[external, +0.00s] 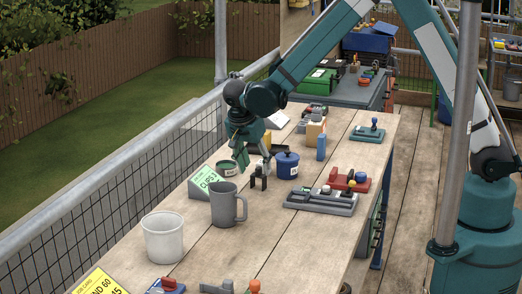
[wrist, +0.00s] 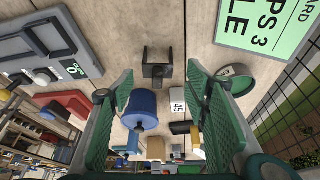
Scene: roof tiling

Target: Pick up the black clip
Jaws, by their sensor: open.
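The black clip (external: 259,179) stands on the wooden table, behind the grey mug and left of the grey tray. In the wrist view the black clip (wrist: 157,71) shows near the top middle, between the tips of the fingers. My gripper (external: 252,168) is open and points down over the table close to the clip. In the wrist view both green fingers of my gripper (wrist: 160,75) are spread wide with nothing held between them. I cannot tell the exact height of the fingertips over the clip.
A blue lidded pot (external: 287,165) stands just right of the clip, and a green tin (external: 226,168) just left. A grey mug (external: 228,206), a white bucket (external: 163,238) and a grey tray (external: 320,200) are nearer. Bare table lies in front of the clip.

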